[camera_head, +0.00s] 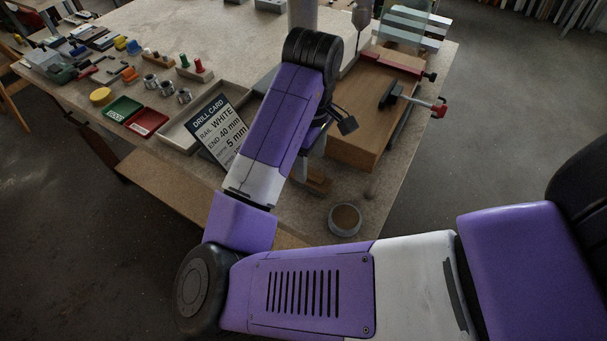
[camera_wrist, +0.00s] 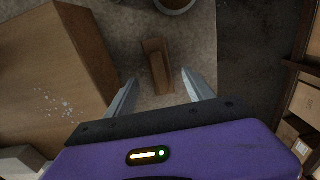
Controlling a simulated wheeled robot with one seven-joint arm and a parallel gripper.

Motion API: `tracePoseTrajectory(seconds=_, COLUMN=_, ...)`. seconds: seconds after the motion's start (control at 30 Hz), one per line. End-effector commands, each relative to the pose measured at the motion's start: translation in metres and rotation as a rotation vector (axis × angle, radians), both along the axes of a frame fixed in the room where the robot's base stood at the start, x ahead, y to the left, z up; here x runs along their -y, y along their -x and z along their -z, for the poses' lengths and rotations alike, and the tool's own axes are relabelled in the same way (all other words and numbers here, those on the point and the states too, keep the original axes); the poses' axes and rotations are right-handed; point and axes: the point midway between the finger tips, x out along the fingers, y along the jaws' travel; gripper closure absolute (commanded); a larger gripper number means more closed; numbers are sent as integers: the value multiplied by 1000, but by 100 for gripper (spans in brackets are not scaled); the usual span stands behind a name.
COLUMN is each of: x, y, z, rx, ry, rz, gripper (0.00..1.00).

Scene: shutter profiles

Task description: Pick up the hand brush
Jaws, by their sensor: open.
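The hand brush is a small brown wooden piece (camera_wrist: 157,66) lying on the bench top in the wrist view. In the head view it shows partly, as a brown shape (camera_head: 319,183) beside the wooden block, with my arm hiding some of it. My gripper (camera_wrist: 160,80) is open. Its two grey fingers stand on either side of the brush's near end in the picture, apart from it. The gap between fingertips and brush in height is hard to judge.
A large wooden block (camera_head: 357,139) with a red clamp (camera_head: 437,107) stands close by. A round cup (camera_head: 345,220) sits near the bench's front edge. A drill card (camera_head: 216,130) leans at a tray left of my arm. Bare bench top lies right of the brush.

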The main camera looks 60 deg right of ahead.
Motion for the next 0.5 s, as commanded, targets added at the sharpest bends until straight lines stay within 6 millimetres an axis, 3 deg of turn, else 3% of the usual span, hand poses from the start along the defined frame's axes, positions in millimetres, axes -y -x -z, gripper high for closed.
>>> tracePoseTrajectory(seconds=0.5, x=0, y=1, z=62, rx=-1, ry=0, rz=-1, gripper=38)
